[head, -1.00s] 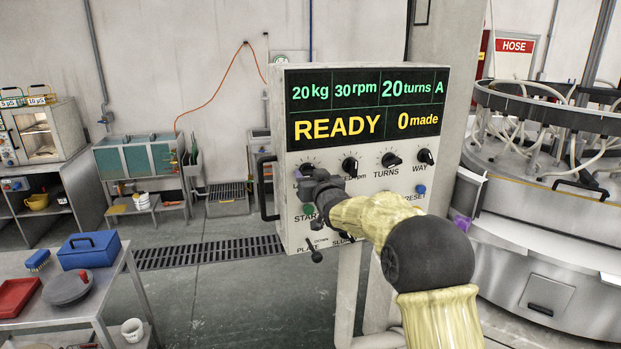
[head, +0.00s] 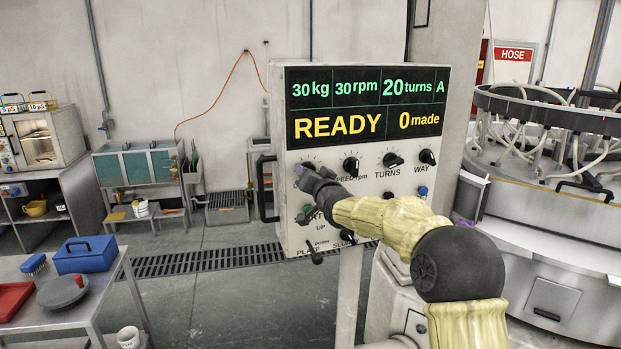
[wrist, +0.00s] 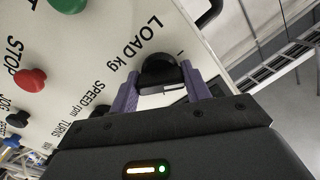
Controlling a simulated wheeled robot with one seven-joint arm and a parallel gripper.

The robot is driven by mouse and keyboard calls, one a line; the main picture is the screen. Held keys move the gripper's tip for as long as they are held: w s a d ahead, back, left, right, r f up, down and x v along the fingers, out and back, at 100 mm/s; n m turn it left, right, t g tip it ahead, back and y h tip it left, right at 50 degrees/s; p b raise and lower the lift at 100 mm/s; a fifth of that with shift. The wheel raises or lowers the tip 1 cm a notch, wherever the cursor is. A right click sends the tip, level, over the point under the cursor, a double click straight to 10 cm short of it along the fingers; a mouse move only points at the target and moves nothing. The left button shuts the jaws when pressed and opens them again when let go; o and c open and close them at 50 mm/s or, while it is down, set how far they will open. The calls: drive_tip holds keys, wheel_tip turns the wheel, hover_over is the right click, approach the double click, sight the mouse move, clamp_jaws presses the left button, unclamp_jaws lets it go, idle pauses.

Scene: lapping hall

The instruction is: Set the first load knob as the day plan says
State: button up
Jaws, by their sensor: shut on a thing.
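The control panel (head: 283,217) stands in the middle of the head view. Its display (head: 368,107) reads 30 kg, 30 rpm, 20 turns, A, READY and 0 made. My gripper (head: 302,174) is at the first knob of the row and covers most of it. In the wrist view the black load knob (wrist: 160,70) sits between the two purple fingers of my gripper (wrist: 160,95), beside the label LOAD kg. The fingers are shut on the knob. The speed (head: 351,166), turns (head: 391,160) and way (head: 427,157) knobs stand to its right.
Below the knob row are a green start button (head: 308,209), a blue reset button (head: 422,191) and plate and slurry levers. In the wrist view a red stop button (wrist: 31,79) is at left. A bench with a blue box (head: 87,254) stands at left; the lapping machine (head: 545,190) is at right.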

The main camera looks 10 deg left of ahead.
drive_tip(key=o, duration=1)
drive_tip(key=shift+c, duration=0.2)
drive_tip(key=shift+s+d, duration=0.1)
drive_tip(key=b+v, duration=0.6)
drive_tip(key=v, duration=1.1)
drive_tip(key=shift+d+f, duration=0.1)
drive_tip(key=shift+f, duration=0.05)
